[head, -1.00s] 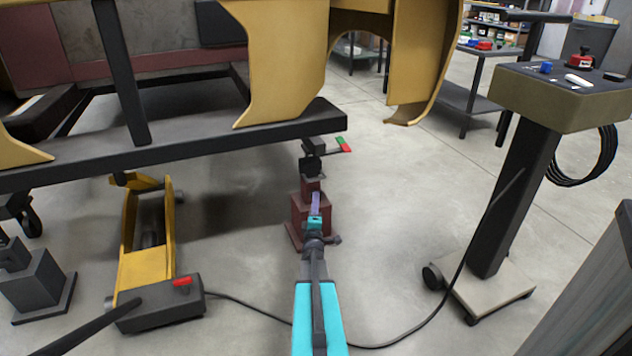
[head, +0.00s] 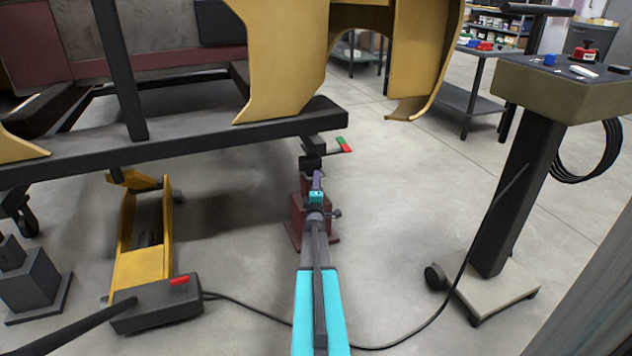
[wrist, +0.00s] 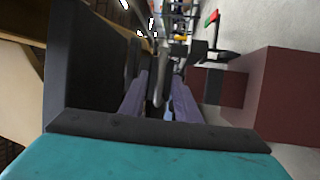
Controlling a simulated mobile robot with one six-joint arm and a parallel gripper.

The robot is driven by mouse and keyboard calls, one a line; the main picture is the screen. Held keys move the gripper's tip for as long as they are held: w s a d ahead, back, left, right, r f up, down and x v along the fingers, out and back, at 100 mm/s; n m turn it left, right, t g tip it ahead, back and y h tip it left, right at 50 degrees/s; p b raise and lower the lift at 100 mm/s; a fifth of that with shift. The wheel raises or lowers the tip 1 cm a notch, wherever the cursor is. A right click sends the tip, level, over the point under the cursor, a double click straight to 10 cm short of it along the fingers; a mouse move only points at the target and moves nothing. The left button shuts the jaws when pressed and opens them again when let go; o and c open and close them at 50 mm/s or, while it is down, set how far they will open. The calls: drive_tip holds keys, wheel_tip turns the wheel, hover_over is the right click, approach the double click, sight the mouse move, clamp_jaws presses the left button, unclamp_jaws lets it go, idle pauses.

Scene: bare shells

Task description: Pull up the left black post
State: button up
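A squat black stand with a short post (head: 32,280) is at the far left in the head view, partly cut off by the frame edge. A dark red stand (head: 298,215) with a black top post (head: 311,163) is near the centre, under the frame corner. I cannot tell for sure which is the left black post. My gripper (head: 317,180) is in front of the red stand, overlapping it in the head view.
A black frame beam (head: 200,143) with yellow panels (head: 280,60) spans the upper left. A yellow jack (head: 143,240) with a dark base stands below it. A console on a column (head: 515,190) is at right, its cable (head: 400,335) crossing the floor.

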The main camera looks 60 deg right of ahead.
sight(313, 170)
drive_tip(key=shift+b+x, duration=0.3)
drive_tip(key=shift+x, duration=0.85)
clamp_jaws()
